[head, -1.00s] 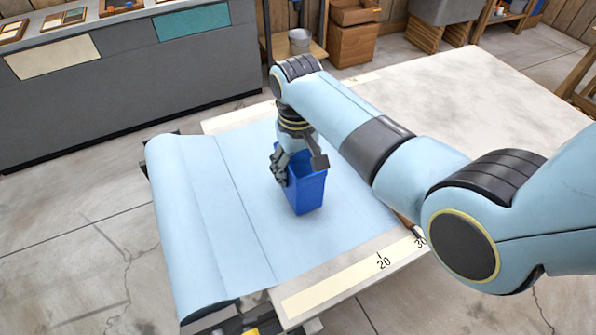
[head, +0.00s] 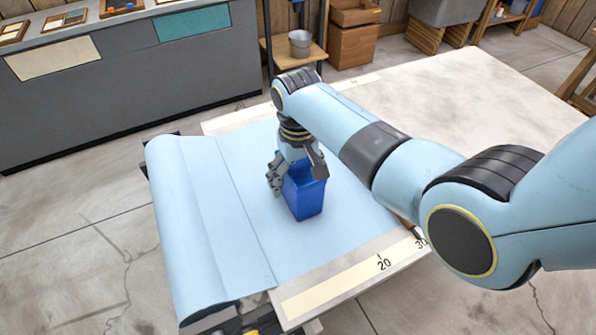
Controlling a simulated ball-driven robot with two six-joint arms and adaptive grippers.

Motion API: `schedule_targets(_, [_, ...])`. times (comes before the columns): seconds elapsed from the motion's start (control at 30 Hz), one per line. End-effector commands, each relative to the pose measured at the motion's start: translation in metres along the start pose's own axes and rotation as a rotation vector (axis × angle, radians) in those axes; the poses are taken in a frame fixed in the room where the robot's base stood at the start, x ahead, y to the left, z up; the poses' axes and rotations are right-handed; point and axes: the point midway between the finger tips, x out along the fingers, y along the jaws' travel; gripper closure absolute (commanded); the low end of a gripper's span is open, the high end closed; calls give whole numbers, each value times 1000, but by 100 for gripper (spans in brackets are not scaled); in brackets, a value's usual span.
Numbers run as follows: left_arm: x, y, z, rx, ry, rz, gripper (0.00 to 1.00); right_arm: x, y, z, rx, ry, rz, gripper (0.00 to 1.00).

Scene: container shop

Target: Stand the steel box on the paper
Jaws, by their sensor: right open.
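A blue open-topped box (head: 306,199) is the only box on the pale blue paper (head: 215,215); I cannot tell from its colour whether it is steel. It looks upright, with its base at the paper. My right gripper (head: 296,178) is open at the top of the box, with one finger at its left side and the other over its right rim. The gripper hides part of the rim and inside. Whether a finger touches the box is unclear. My left gripper is out of view.
The paper lies on a pale table (head: 460,90), its roll at the left edge. A cream measuring strip (head: 335,281) runs along the near edge. The paper around the box is clear. A grey counter (head: 130,90) stands behind, and a metal bucket (head: 300,44) stands on a shelf.

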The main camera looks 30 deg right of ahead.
Motion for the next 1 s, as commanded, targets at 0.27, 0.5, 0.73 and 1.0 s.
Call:
schedule_targets(0.27, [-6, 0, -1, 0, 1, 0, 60, -36, 0, -1, 0, 5, -1, 9])
schedule_targets(0.5, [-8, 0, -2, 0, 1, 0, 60, -89, 0, -1, 0, 4, 0, 9])
schedule_targets(0.73, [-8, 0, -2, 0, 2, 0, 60, -118, 0, -1, 0, 2, 0, 9])
schedule_targets(1.0, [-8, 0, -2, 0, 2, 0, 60, -122, 0, 0, 0, 0, 0, 9])
